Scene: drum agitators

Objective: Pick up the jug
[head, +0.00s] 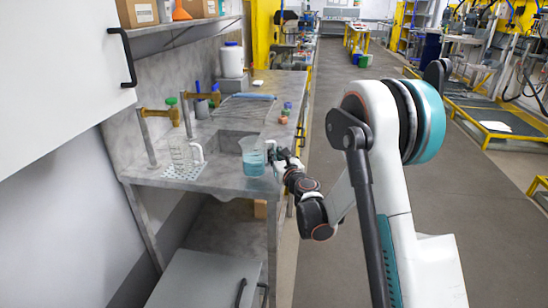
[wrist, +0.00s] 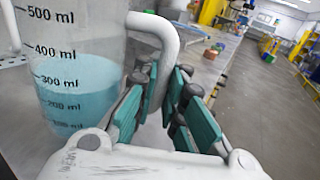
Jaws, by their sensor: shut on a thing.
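A clear measuring jug with blue liquid and black ml marks (head: 253,160) is upright at the front right of the grey counter, beside the sink. In the wrist view the jug (wrist: 75,90) fills the left side, its liquid a little above the 300 ml mark. Its pale handle (wrist: 158,28) runs down between the teal finger pads. My gripper (wrist: 165,98) is shut on this handle; it also shows in the head view (head: 280,157), at the jug's right side. I cannot tell whether the jug's base touches the counter.
A second clear jug (head: 180,152) with a white handle stands on a white perforated mat (head: 184,174) to the left. Brass taps (head: 160,113) rise behind. Small coloured items (head: 286,110) and a white tub (head: 232,60) stand farther back. The floor aisle to the right is open.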

